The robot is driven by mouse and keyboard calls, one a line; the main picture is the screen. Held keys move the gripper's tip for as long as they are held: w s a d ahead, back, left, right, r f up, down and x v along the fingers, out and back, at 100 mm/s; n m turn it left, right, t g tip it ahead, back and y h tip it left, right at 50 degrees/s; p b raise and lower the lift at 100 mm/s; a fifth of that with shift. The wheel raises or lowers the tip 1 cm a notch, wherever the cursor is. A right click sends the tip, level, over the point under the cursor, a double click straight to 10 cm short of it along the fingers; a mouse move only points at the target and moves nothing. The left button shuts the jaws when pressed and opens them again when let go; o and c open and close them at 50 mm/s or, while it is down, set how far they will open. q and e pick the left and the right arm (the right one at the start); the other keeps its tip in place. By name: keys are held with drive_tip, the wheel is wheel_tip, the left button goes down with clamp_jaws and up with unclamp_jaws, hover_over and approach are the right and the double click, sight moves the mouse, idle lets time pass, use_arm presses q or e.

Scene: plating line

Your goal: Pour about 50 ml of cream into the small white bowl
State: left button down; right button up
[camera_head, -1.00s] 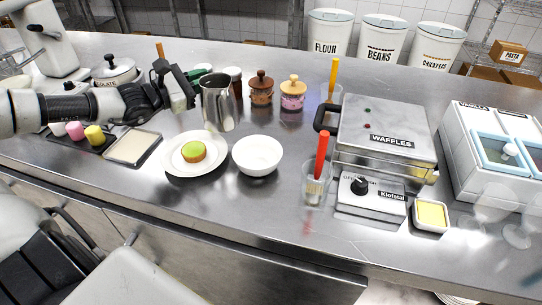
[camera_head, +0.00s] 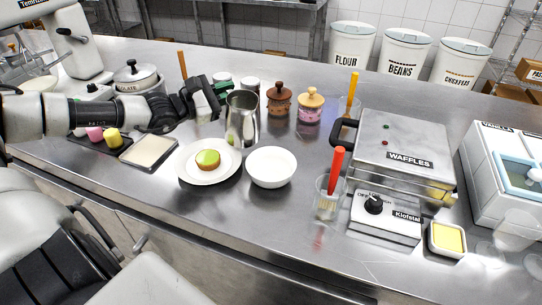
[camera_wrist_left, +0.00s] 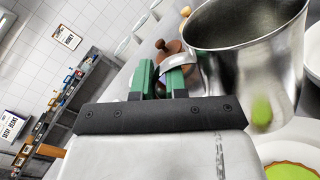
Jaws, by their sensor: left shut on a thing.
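A steel pitcher (camera_head: 242,121) stands upright behind the small white bowl (camera_head: 271,168), slightly to its left. My left gripper (camera_head: 222,88) is shut on the pitcher's handle. In the left wrist view its green fingers (camera_wrist_left: 162,82) close on the handle beside the pitcher (camera_wrist_left: 255,75). I cannot tell whether the pitcher's base touches the counter. The wrist view looks onto its wide mouth, but no cream shows inside. The bowl looks empty in the head view. My right gripper is not in view.
A white plate (camera_head: 190,175) with a green-topped cake (camera_head: 208,160) sits left of the bowl. A glass with a red-handled tool (camera_head: 337,170) stands to the right, before the waffle maker (camera_head: 400,155). Lidded jars (camera_head: 280,99) stand behind. The counter front is clear.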

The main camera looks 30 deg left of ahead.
use_arm(q)
drive_tip(key=s+d+r+m+p, duration=0.2)
drive_tip(key=d+r+m+p, duration=0.35)
drive_tip(key=p, duration=0.55)
drive_tip(key=m+p, duration=0.6)
drive_tip(key=p, duration=0.3)
hover_over(253, 118)
drive_tip(key=shift+w+a+f+y, duration=0.3)
drive_tip(key=shift+w+a+f, duration=0.1)
drive_tip(key=shift+a, duration=0.05)
drive_tip(key=shift+d+f+m+p, duration=0.1)
drive_tip(key=shift+d+m+p, duration=0.15)
drive_tip(key=shift+m+p, duration=0.15)
drive_tip(key=shift+s+d+r+m+p, duration=0.15)
drive_tip(key=shift+d+m+p, duration=0.2)
drive_tip(key=shift+p, duration=0.4)
drive_tip(key=shift+s+d+r+m+p, duration=0.15)
drive_tip(key=shift+d+m+p, duration=0.15)
drive_tip(key=shift+p, duration=0.45)
drive_tip(key=shift+s+d+r+m+p, duration=0.2)
drive_tip(key=shift+d+m+p, duration=0.4)
drive_tip(key=shift+p, duration=0.75)
